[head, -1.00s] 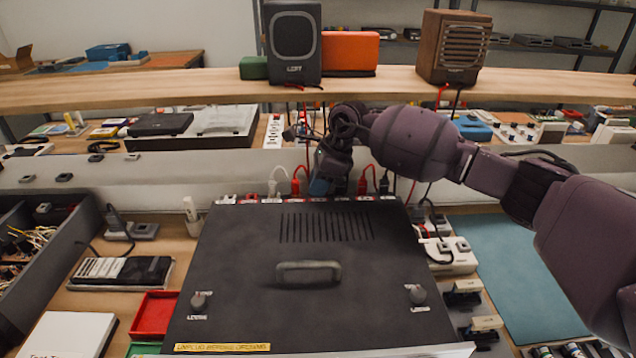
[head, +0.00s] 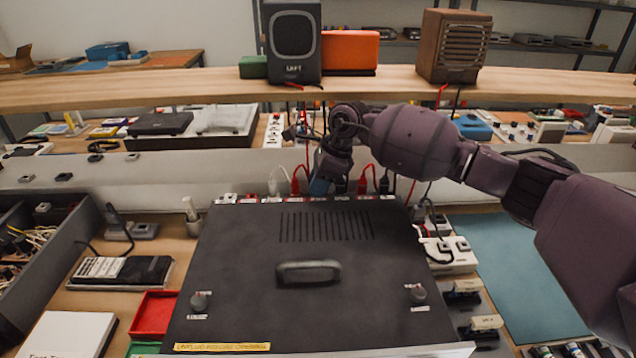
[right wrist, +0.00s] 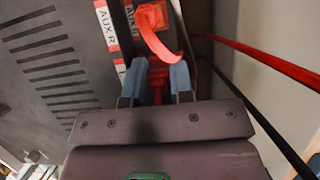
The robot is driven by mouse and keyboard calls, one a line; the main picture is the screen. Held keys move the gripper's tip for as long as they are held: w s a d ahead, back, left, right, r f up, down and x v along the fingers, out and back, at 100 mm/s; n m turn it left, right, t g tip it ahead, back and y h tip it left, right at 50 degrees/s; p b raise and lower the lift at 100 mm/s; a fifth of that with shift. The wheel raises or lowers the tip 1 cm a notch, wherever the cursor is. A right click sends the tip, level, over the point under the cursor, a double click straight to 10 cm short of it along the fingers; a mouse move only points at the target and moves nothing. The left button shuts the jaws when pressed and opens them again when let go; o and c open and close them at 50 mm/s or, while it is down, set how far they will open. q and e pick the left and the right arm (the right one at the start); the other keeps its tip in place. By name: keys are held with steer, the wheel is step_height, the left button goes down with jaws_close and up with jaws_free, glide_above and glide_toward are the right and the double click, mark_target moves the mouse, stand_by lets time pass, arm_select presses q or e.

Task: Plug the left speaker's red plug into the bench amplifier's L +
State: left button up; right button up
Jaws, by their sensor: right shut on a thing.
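The bench amplifier (head: 310,240) is a wide black box with a handle and a vented top, in the middle of the head view. The dark left speaker (head: 293,45) stands on the shelf above, and a red lead (head: 307,135) hangs down from it. My right gripper (head: 320,187) is at the amplifier's far edge, between plugs. In the right wrist view its blue fingers (right wrist: 158,82) are shut on a red plug (right wrist: 158,92), beside labels reading AUX R. Whether the plug's tip is in a socket is hidden. My left gripper is not in view.
Beside my right gripper, a white plug (head: 273,184) and a red plug (head: 295,182) stand on the left, another red plug (head: 363,184) and a black plug (head: 384,184) on the right. A brown speaker (head: 453,48) stands on the shelf. A red cable (right wrist: 265,62) crosses the wrist view.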

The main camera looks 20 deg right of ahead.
steer(key=o, duration=0.9)
steer(key=shift+o, duration=0.2)
steer(key=v, duration=1.1)
steer(key=shift+p, duration=0.4)
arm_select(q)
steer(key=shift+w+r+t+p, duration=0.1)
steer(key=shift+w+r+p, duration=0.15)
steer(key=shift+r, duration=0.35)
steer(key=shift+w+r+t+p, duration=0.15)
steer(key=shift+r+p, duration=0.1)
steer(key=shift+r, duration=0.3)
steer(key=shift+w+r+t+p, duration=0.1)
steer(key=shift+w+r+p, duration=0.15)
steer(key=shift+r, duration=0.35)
arm_select(e)
steer(key=shift+r, duration=2.4)
